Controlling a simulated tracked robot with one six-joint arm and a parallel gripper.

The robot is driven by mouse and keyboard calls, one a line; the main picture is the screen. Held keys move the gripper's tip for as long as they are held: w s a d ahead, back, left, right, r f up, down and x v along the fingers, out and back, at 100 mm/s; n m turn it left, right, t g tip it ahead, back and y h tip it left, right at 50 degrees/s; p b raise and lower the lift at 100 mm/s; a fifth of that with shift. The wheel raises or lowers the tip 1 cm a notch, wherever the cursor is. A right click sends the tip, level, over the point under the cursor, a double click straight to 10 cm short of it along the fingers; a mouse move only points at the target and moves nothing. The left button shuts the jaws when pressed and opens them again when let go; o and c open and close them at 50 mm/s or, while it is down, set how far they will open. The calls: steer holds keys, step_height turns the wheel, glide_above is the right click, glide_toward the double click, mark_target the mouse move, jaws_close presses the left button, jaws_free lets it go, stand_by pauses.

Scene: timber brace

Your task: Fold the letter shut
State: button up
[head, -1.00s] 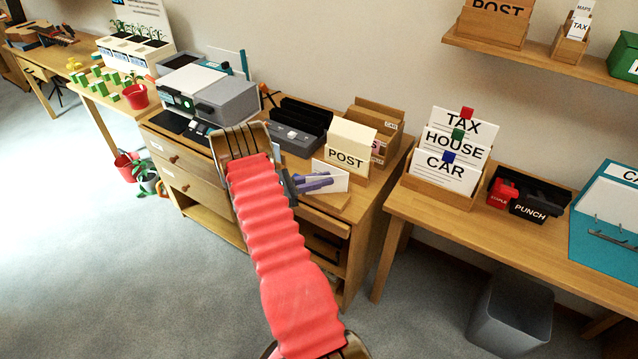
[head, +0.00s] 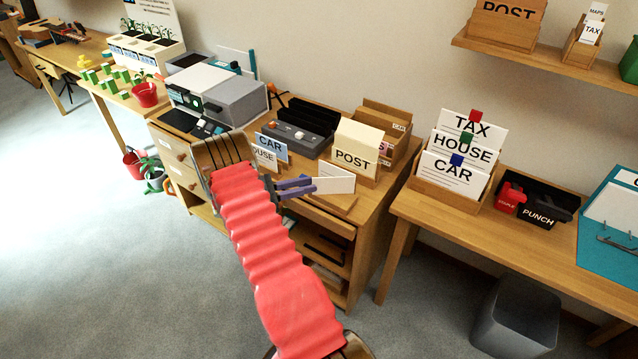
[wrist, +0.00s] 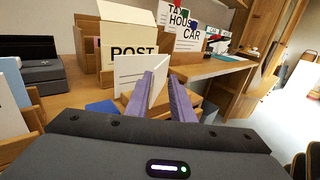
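The letter (head: 333,181) is a white sheet on a wooden board at the desk's front, in front of the POST box. In the wrist view the letter (wrist: 128,73) has a lined panel behind the left finger and a second white panel standing at an angle beside it, seen between the fingertips. My gripper (head: 308,186) has two purple fingers. In the wrist view my gripper (wrist: 160,77) is open, with a gap between its fingers. Its fingertips are at the letter's near side; I cannot tell whether they touch it. The fingers hide part of the letter.
The POST box (head: 357,151) stands just behind the letter. CAR and HOUSE cards (head: 270,150) stand to the left, close to my arm. A dark tray device (head: 301,130) and a printer (head: 222,97) are behind. Open shelves lie below the desk front.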

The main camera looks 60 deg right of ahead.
steer(key=v, duration=0.5)
steer(key=shift+w+a, duration=0.25)
steer(key=shift+a, duration=0.05)
steer(key=shift+c, duration=0.3)
